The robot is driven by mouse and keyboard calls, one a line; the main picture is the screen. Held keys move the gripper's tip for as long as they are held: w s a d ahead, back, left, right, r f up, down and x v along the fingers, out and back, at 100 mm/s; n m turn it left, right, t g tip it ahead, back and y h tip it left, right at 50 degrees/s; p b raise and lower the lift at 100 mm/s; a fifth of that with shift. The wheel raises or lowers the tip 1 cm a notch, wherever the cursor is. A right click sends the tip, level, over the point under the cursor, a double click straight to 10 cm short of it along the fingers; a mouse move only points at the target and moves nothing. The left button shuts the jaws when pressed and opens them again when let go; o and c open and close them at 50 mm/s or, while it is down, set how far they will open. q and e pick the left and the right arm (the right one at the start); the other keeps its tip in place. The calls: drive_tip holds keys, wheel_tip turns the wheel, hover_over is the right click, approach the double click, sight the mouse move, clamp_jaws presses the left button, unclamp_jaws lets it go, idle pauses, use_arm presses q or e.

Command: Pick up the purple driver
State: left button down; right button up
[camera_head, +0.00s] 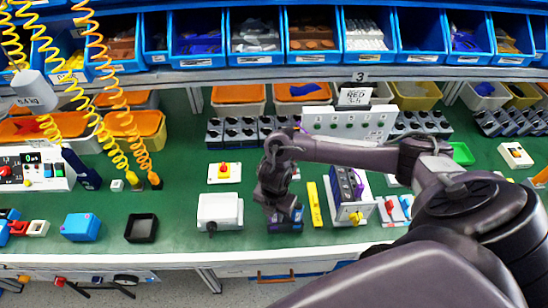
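My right gripper (281,217) points down at the middle of the green workbench, and its arm comes in from the right. A dark blue-purple object (287,222) is at its fingertips, partly hidden by the gripper; I cannot tell whether it is the purple driver or whether the fingers are closed on it. Another dark purple-blue, elongated item (82,169) leans beside the control box at the left. Purple parts (346,184) also sit in a white holder to the right of the gripper. My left gripper is not in view.
A white box (219,211) stands just left of the gripper, and a yellow bar (314,204) just right. A black tray (141,228) and blue box (81,227) are farther left. Coiled yellow hoses (107,125) hang at left. Blue bins (255,58) line the back.

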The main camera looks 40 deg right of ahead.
drive_tip(key=shift+c, duration=1.1)
drive_tip(key=shift+r, duration=0.1)
drive_tip(key=shift+r, duration=0.45)
wheel_tip(320, 180, up, 19)
drive_tip(key=p, duration=0.6)
drive_tip(key=shift+o, duration=1.3)
clamp_jaws()
wheel_tip(320, 180, up, 8)
drive_tip(key=p, duration=0.1)
drive_tip(key=shift+f, duration=0.25)
